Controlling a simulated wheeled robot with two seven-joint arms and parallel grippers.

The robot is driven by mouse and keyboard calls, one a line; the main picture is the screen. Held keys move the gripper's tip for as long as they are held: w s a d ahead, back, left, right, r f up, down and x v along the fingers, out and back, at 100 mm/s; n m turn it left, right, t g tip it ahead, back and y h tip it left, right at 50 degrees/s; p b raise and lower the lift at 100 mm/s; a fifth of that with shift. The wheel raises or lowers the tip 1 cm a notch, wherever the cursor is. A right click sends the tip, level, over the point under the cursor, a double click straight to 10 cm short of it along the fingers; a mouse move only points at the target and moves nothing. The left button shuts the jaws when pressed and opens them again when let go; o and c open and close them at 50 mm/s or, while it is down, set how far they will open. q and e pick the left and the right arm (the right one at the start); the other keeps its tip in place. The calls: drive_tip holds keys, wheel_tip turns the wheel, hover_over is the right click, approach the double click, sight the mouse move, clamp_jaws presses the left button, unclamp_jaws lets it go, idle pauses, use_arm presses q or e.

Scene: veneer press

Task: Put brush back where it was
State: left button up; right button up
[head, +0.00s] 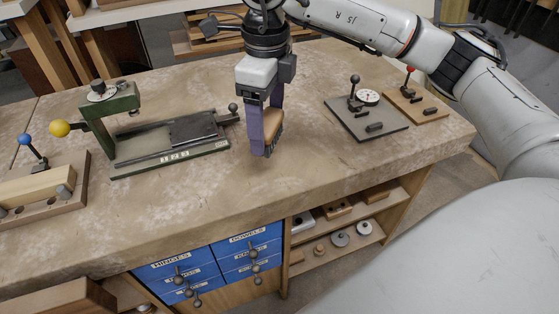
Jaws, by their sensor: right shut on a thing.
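My right gripper (262,143) points down above the middle of the workbench, with its purple fingers shut on a tan, wooden-looking piece, which I take to be the brush (273,122). The fingers hide part of it, and its bristles cannot be made out. Whether its lower end touches the bench top (310,163) is hard to tell. My left gripper is not in view.
A green press (124,103) with a yellow ball handle stands left of the gripper. A grey plate with a dial (367,97) and a wooden block with a red knob (415,103) lie to the right. A wooden fixture (40,187) sits at far left. Blue drawers (180,268) are below. The front middle is clear.

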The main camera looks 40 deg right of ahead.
sight(276, 107)
drive_tip(key=m, duration=0.3)
drive_tip(key=w+d+m, duration=0.1)
drive_tip(key=m, duration=0.2)
drive_tip(key=d+m, duration=0.1)
drive_tip(key=m, duration=0.2)
drive_tip(key=shift+w+d+f+m, duration=0.1)
drive_tip(key=shift+w+d+m, duration=0.05)
drive_tip(key=shift+w+m, duration=0.15)
drive_tip(key=m, duration=0.1)
drive_tip(key=d+m, duration=0.1)
drive_tip(key=m, duration=0.2)
drive_tip(key=shift+w+d+m, duration=0.15)
drive_tip(key=shift+w+m, duration=0.15)
drive_tip(key=shift+m, duration=0.1)
drive_tip(key=f+m, duration=0.2)
drive_tip(key=d+f+m, duration=0.1)
drive_tip(key=f+m, duration=0.1)
drive_tip(key=f, duration=0.1)
drive_tip(key=shift+w+f+m, duration=0.15)
drive_tip(key=shift+f+m, duration=0.15)
drive_tip(key=shift+f, duration=2.35)
drive_tip(key=shift+f, duration=0.1)
drive_tip(key=o, duration=0.5)
drive_tip(key=shift+f, duration=0.1)
drive_tip(key=o, duration=0.4)
drive_tip(key=shift+o, duration=0.2)
